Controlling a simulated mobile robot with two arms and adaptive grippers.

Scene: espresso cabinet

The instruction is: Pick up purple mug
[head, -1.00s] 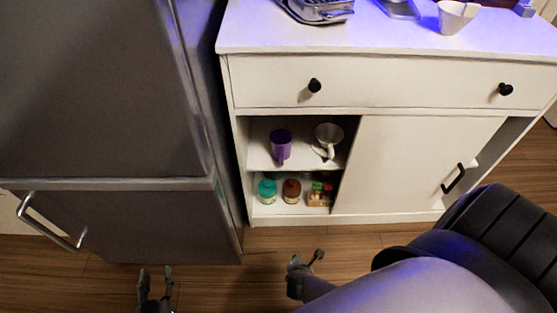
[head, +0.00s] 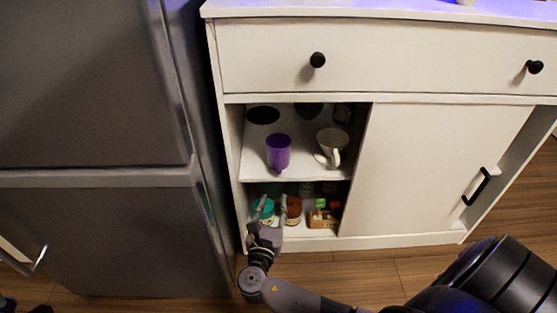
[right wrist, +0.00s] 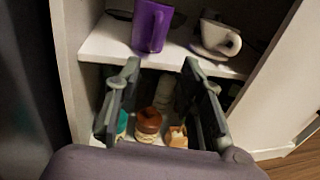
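The purple mug (head: 278,151) stands upright on the upper shelf of the open cabinet section, near the shelf's front edge. It also shows at the top of the right wrist view (right wrist: 152,26), with its handle towards me. My right gripper (head: 271,203) is open and empty, in front of the lower shelf and below the mug. In the right wrist view its two fingers (right wrist: 160,85) are spread apart, with the lower shelf's jars showing between them. Only a dark bit at the bottom left corner of the head view may be my left arm; its fingers are not visible.
A white mug (head: 332,146) stands right of the purple mug on the same shelf (head: 300,174). Teal and brown jars (head: 293,207) and a small box (head: 322,217) stand below. The sliding door (head: 430,165) covers the right side. A grey fridge (head: 100,230) stands close left.

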